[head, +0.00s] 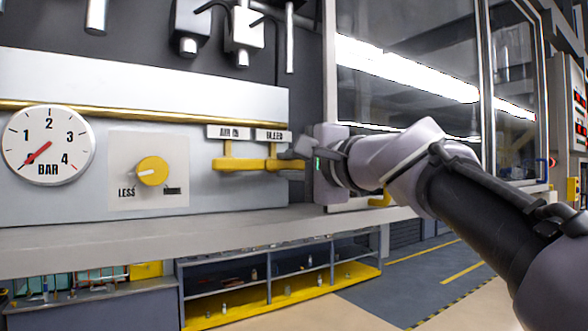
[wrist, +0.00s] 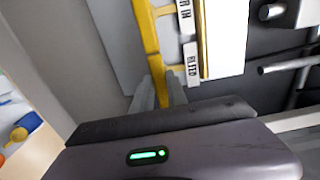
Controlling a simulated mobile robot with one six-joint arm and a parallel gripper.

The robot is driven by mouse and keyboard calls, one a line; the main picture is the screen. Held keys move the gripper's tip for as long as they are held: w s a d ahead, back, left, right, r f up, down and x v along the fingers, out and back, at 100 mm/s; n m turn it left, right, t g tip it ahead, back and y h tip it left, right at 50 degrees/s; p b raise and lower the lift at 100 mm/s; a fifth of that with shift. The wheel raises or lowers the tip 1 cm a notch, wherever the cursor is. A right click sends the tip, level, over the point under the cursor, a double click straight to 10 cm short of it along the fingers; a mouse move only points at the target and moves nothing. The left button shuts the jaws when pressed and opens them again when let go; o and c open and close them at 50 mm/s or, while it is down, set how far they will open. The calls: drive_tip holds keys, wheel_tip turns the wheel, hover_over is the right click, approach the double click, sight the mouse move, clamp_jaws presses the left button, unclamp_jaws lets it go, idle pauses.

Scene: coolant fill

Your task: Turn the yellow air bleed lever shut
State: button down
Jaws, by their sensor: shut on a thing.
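Two yellow levers sit side by side on the pale panel, under white labels. The left lever (head: 238,163) is below the "AIR IN" label (head: 228,132) and lies about level. The bleed lever (head: 279,164) is below the "BLEED" label (head: 272,135) and also lies about level, its right end at my gripper. My gripper (head: 296,160) reaches in from the right and is shut on the bleed lever. In the wrist view the yellow bleed lever (wrist: 156,68) runs between the grey fingers (wrist: 158,95). The fingers partly hide its end.
A round pressure gauge (head: 48,146) and a yellow knob (head: 152,171) are on the panel to the left. A grey ledge (head: 150,237) runs below the panel. Fittings (head: 240,35) hang above. A glazed window (head: 408,70) stands at the right behind my arm.

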idle(0.4)
drive_tip(key=c, duration=1.3)
unclamp_jaws()
